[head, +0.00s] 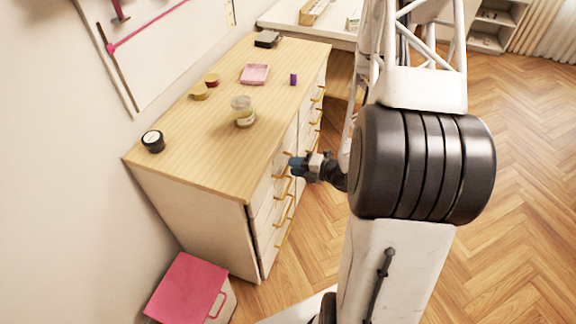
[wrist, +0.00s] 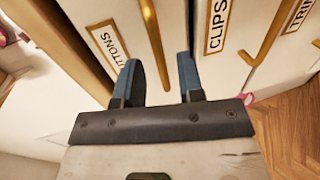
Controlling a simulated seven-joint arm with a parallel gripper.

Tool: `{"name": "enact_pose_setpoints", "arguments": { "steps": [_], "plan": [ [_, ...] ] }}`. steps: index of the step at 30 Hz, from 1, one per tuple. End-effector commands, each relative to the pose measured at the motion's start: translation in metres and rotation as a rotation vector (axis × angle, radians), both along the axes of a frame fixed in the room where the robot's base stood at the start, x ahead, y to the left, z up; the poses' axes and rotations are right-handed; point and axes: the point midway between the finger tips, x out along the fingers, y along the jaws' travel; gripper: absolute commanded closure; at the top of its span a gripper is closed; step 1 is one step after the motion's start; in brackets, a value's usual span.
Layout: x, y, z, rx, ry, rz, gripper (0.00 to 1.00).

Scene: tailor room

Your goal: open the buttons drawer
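The buttons drawer (wrist: 88,62) shows in the wrist view at the upper left, with a framed label partly readable as "...TTONS" (wrist: 112,42). Its gold bar handle (wrist: 151,28) runs down between the two blue fingers of my gripper (wrist: 158,62). The fingers are apart, one on each side of the handle, with gaps to it. In the head view my gripper (head: 297,165) is at the drawer front of the wooden-topped cabinet (head: 190,165). The drawer looks shut; its lower part is hidden by my gripper.
A drawer labelled "CLIPS" (wrist: 217,25) and one labelled "TRIM..." (wrist: 302,12) lie beside it, with similar handles. A pink-lidded bin (head: 187,287) stands at the cabinet's near end. Jars (head: 243,112) and a pink tray (head: 254,74) sit on top. Floor to the right (head: 520,200) is clear.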

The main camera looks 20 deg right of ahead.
Motion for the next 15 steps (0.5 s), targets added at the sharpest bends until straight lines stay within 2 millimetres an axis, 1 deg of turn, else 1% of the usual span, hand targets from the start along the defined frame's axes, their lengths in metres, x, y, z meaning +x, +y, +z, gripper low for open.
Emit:
{"name": "enact_pose_setpoints", "arguments": {
  "steps": [6, 15],
  "plan": [
    [0.013, 0.013, -0.004, -0.001, -0.001, 0.001, 0.65],
    [0.02, 0.02, -0.006, 0.0, 0.0, 0.0, 0.65]
  ]
}}
